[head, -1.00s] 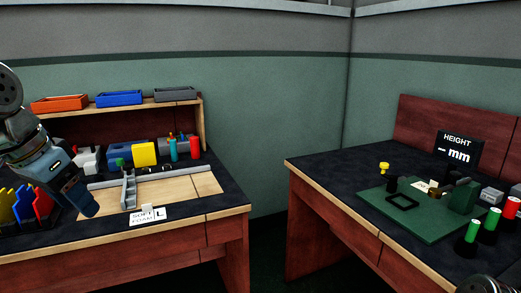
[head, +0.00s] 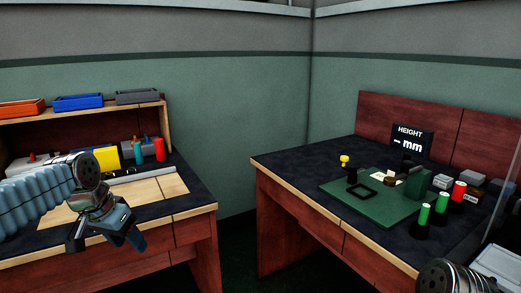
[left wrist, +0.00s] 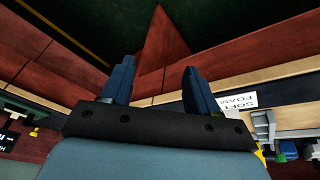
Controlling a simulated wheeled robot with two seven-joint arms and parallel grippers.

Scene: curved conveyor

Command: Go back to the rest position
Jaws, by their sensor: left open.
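My left gripper (head: 106,243) hangs in front of the left bench at the lower left of the head view, its two dark blue fingers spread and pointing down. It is empty. A round dark joint of my own arm shows at the lower right of the head view; my right gripper is not visible.
The left bench (head: 190,205) carries a yellow block (head: 107,158), red and teal cylinders and bins on a shelf. The right bench (head: 290,165) holds a green plate (head: 375,210), a height display (head: 408,140) and green and red cylinders. A floor gap separates the benches.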

